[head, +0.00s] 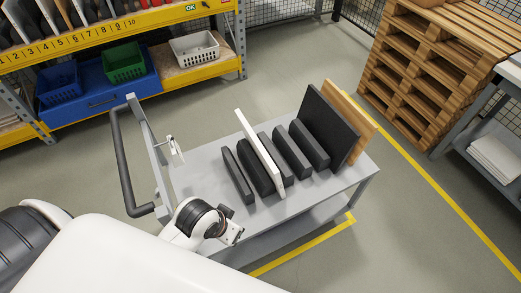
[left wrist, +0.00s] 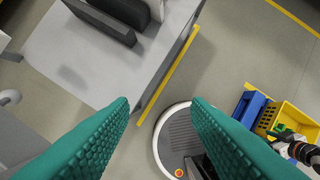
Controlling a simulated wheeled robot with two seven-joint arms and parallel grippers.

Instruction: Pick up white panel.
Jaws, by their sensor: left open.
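The white panel (head: 260,152) stands on edge on a grey cart (head: 320,197), between dark foam-like blocks (head: 238,175). In the left wrist view, a sliver of white beside the dark blocks at the top edge may be the same panel. My left gripper (left wrist: 160,103) has two teal textured fingers, spread apart with nothing between them. In the left wrist view it is apart from the panel, over the cart's edge and floor. In the head view my left wrist is above the near left part of the cart, and the fingers cannot be made out. My right gripper is not seen.
A large black panel (head: 324,126) and a wooden board (head: 350,115) stand at the cart's right end. The cart's dark handle (head: 122,165) rises at left. A shelf with bins (head: 124,62) is behind, and pallets (head: 425,70) are at right. A yellow crate (left wrist: 292,122) shows in the left wrist view.

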